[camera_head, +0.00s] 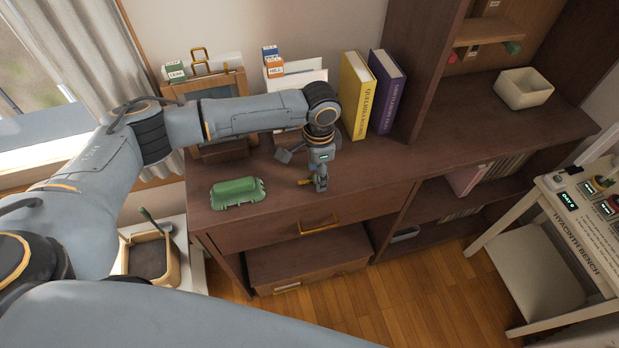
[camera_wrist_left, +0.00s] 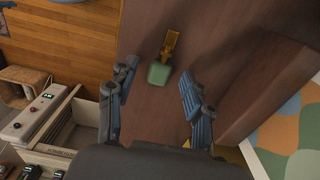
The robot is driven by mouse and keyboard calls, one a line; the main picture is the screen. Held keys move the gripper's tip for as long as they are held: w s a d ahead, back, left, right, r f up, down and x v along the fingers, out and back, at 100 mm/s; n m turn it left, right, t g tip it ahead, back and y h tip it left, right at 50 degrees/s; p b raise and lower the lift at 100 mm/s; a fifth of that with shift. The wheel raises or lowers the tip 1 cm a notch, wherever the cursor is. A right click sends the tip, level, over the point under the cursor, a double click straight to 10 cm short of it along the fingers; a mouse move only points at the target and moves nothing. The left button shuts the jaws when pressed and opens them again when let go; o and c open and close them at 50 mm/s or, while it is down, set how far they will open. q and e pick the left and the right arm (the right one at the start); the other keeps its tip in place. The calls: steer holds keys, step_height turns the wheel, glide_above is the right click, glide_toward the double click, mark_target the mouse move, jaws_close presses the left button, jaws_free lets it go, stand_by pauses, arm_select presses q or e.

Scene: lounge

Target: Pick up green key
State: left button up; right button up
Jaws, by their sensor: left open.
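The green key shows in the left wrist view as a blocky green head (camera_wrist_left: 158,74) with a gold shaft (camera_wrist_left: 171,43), lying on the dark wooden top. My left gripper (camera_head: 320,182) points down, low over the desk, in the head view. In the wrist view the left gripper (camera_wrist_left: 157,79) is open, its two fingers apart, with the green head between and just beyond the tips. In the head view a small gold piece (camera_head: 305,182) shows beside the fingers; the green head is hidden there. My right gripper is not in view.
A green ridged object (camera_head: 238,192) lies on the desk to the left of the gripper. A yellow book (camera_head: 357,95) and a purple book (camera_head: 386,92) stand behind, right. The desk's front edge and drawer handle (camera_head: 320,225) are close by.

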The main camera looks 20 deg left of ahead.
arm_select(q)
steer(key=shift+f, duration=0.2)
jaws_close()
steer(key=shift+r, duration=0.15)
steer(key=shift+r, duration=0.3)
step_height(320, 180, up, 2)
steer(key=shift+r+b, duration=0.1)
steer(key=shift+b, duration=0.4)
steer(key=s+a+r+n, duration=0.2)
steer(key=s+r+n, duration=0.3)
steer(key=s, duration=0.2)
steer(key=s+a+r+n, duration=0.3)
steer(key=s+r+n, duration=0.2)
steer(key=s+n, duration=0.1)
steer(key=shift+s+r+b, duration=0.3)
steer(key=shift+s+r, duration=0.1)
steer(key=shift+s, duration=0.4)
